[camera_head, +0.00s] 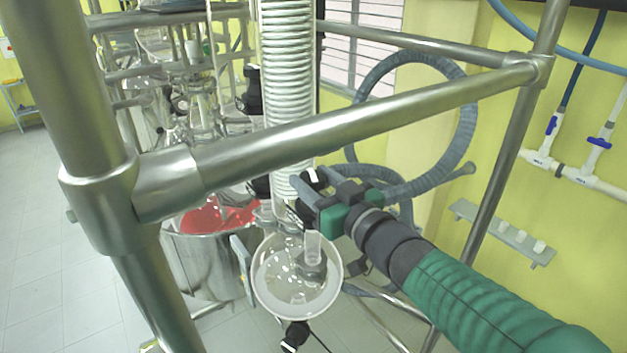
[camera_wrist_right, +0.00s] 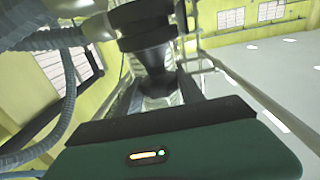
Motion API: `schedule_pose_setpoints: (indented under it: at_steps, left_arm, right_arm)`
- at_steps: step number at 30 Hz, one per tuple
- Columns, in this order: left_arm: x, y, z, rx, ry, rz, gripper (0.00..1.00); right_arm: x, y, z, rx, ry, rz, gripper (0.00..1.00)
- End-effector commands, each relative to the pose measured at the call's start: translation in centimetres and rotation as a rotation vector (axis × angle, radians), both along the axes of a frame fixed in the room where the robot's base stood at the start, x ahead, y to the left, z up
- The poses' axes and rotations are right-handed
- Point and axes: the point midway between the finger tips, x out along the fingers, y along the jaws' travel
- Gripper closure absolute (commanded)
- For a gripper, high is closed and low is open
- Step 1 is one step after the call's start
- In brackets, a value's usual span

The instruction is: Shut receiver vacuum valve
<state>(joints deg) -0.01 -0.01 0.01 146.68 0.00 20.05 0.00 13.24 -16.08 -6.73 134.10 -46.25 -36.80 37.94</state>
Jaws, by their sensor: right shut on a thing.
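The receiver, a round clear glass vessel (camera_head: 283,297), hangs below the white coiled glass column (camera_head: 288,75). My right gripper (camera_head: 308,190) reaches in from the lower right, at the foot of the column and just above the receiver. It is shut on a black valve handle (camera_wrist_right: 150,50), which shows between the fingers in the right wrist view. In the head view the gripper mostly hides this handle, and I cannot tell its turn angle. My left gripper is not in view.
A thick steel frame bar (camera_head: 330,125) crosses in front of the column, above my right gripper. A grey hose (camera_head: 470,110) loops behind it. A steel vessel with red contents (camera_head: 205,262) stands to the left. A small wall shelf (camera_head: 500,233) is at right.

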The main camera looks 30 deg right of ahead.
Motion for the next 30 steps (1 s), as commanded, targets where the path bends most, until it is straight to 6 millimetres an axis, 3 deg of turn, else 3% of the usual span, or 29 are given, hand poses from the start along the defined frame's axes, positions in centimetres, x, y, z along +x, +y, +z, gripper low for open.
schedule_pose_setpoints:
  at_steps: [30]
  left_arm:
    - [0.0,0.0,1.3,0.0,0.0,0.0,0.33]
  right_arm:
    - [0.0,0.1,-0.4,-0.002,0.011,-0.291,0.95]
